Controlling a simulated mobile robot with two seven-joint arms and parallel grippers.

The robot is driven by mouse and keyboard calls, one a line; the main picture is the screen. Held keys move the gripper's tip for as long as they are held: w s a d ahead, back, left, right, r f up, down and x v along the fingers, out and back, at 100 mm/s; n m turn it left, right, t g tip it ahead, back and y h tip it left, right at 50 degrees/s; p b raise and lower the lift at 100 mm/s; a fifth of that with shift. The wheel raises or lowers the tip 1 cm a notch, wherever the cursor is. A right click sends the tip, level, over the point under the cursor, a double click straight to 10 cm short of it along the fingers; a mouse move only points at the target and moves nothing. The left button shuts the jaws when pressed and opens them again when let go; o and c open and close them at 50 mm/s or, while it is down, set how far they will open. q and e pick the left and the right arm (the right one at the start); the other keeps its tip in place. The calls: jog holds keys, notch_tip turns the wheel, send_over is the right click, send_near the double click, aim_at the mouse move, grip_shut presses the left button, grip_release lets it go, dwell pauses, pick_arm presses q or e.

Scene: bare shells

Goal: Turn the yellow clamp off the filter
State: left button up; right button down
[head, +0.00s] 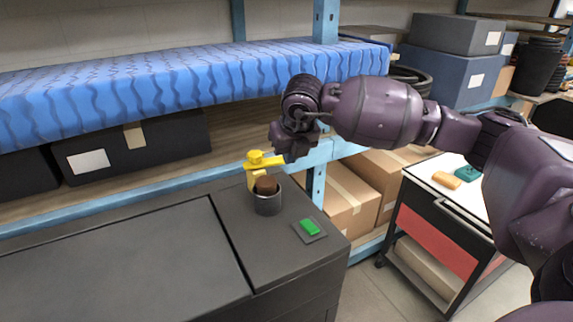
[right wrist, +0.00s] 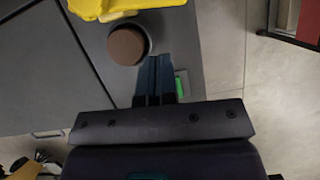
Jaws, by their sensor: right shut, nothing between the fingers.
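The yellow clamp (head: 264,160) stands on the dark cabinet top, with a round knob on top and an arm reaching right. It also shows at the top edge of the right wrist view (right wrist: 105,8), partly cut off. Beside it is a dark grey cup (head: 267,206) with a brown round piece (head: 267,186) in it, which looks like the filter; its brown top shows in the wrist view (right wrist: 127,46). My right gripper (head: 283,157) is shut and empty, close to the end of the clamp's arm; I cannot tell whether they touch. My left gripper is not in view.
A green block (head: 310,227) lies on a small grey pad at the cabinet's right. A shelf with a blue patterned mattress (head: 190,85) and dark boxes runs behind. A cart (head: 440,220) stands to the right. The cabinet's left top (head: 120,265) is clear.

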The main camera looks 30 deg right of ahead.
jog(key=v, duration=0.6)
jog(key=s+d+f+m+p, duration=0.2)
jog(key=s+d+f+m, duration=0.2)
jog(key=d, duration=0.2)
jog(key=w+a+r+m+t+y, duration=0.1)
jog(key=a+r+m+t+y, duration=0.2)
jog(key=m, duration=1.3)
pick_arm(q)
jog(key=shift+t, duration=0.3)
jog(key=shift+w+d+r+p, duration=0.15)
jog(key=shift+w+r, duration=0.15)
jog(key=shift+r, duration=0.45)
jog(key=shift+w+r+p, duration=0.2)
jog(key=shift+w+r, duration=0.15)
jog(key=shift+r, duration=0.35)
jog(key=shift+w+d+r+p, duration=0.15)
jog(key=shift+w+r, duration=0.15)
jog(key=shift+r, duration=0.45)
pick_arm(e)
jog(key=w+r+x, duration=0.1)
jog(key=x, duration=1.2)
jog(key=shift+w+d+g+y, duration=0.25)
jog(key=shift+w+g+y, duration=0.05)
jog(key=shift+w+y, duration=0.1)
